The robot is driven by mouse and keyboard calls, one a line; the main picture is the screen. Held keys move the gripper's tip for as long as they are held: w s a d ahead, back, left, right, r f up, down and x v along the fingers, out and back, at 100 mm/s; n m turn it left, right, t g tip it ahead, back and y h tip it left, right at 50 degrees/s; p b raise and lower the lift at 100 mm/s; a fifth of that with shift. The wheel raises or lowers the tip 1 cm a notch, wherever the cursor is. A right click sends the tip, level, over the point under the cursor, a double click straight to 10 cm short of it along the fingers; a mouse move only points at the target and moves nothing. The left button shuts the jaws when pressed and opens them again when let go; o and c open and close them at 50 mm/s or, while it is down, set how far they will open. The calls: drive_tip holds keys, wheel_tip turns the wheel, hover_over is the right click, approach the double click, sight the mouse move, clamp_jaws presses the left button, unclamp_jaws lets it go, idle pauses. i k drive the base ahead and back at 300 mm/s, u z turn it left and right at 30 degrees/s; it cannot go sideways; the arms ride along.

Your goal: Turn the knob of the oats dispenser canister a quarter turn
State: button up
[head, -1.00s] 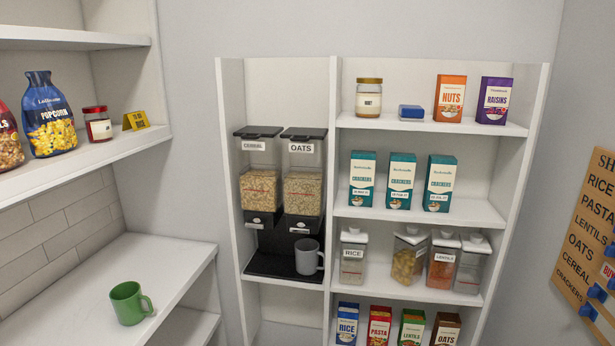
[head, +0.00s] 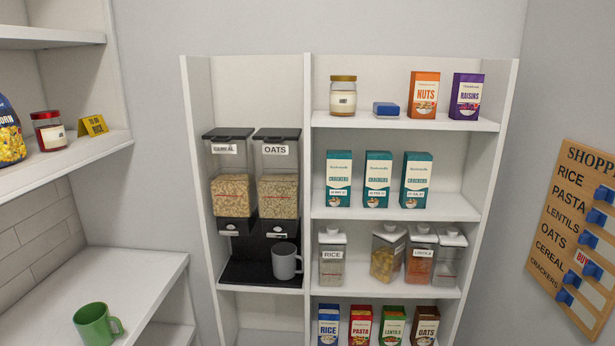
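The oats dispenser canister (head: 277,178) stands on the left side of the shelf unit, right of the cereal canister (head: 231,178). It is clear with a black lid, a white OATS label and oats in its lower part. My gripper is not in view.
Right shelves hold cracker boxes (head: 378,180), lidded jars (head: 331,258) and small boxes. A green mug (head: 97,324) is on the lower left counter, a red-lidded jar (head: 49,131) on the shelf above. A shopping board (head: 575,235) hangs on the right wall.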

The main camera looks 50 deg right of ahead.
sight(278, 232)
drive_tip(key=u, duration=0.75)
drive_tip(key=k, duration=0.1)
drive_tip(key=z, duration=2)
drive_tip(key=k, duration=0.9)
drive_tip(key=u, duration=0.1)
drive_tip(key=i, duration=0.65)
drive_tip(key=u, duration=0.05)
